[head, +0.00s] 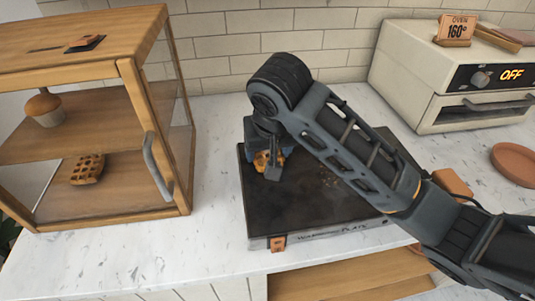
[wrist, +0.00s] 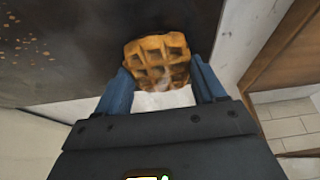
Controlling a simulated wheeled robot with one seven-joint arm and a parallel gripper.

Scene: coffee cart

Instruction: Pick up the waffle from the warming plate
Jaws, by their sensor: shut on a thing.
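The waffle (wrist: 158,58) is golden brown with a square grid. In the wrist view it sits between the two blue fingers of my gripper (wrist: 161,85), which is shut on it. In the head view the waffle (head: 262,162) shows only in part, at the left side of the black warming plate (head: 300,205), with my gripper (head: 268,163) around it. My arm hides much of the plate's right side. I cannot tell whether the waffle touches the plate.
A wooden display case (head: 130,90) with a glass side stands at left, holding a muffin (head: 45,108) and another waffle (head: 88,168). An oven (head: 450,80) is at back right. A terracotta dish (head: 514,163) lies at right. The marble counter (head: 215,150) between case and plate is clear.

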